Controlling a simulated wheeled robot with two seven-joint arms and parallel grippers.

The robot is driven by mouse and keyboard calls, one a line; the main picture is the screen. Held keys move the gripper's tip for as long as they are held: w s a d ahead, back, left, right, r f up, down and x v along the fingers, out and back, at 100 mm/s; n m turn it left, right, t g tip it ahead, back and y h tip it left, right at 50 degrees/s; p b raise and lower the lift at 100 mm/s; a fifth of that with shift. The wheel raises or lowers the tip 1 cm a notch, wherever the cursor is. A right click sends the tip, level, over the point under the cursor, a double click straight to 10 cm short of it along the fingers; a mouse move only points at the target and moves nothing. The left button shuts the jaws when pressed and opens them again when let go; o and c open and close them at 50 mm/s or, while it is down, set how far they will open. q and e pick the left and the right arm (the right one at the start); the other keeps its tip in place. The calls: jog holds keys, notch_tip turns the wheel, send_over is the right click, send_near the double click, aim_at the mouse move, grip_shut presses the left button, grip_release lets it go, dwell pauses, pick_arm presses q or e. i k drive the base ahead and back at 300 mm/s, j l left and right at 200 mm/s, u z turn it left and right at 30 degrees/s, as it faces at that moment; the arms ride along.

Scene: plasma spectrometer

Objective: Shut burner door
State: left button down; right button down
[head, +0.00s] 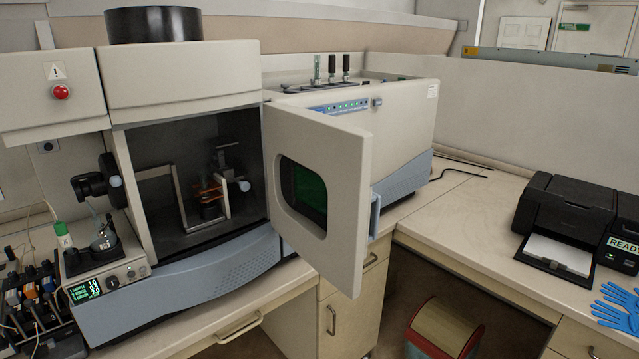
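The burner door (345,188) is a cream panel with a dark green window (303,195). It stands wide open, swung out toward me from the right side of the burner compartment (180,165). A blue-grey handle (375,215) shows at the door's free edge. Inside the dark compartment I see a metal frame and an orange-and-black burner assembly (210,190). Neither of my grippers shows in the head view.
The spectrometer's main body (400,115) stands behind the door. A sampler unit (105,265) sits at the left front. A black printer (565,215) and blue gloves (618,305) lie on the right bench. A bin (445,330) stands below on the floor.

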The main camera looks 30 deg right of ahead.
aim_at(322, 202)
jog(key=i+l+u, duration=0.2)
jog(key=l+u, duration=0.25)
jog(key=l, duration=0.95)
jog(key=l+u, duration=0.4)
jog(key=l, duration=0.95)
jog(key=k, duration=0.05)
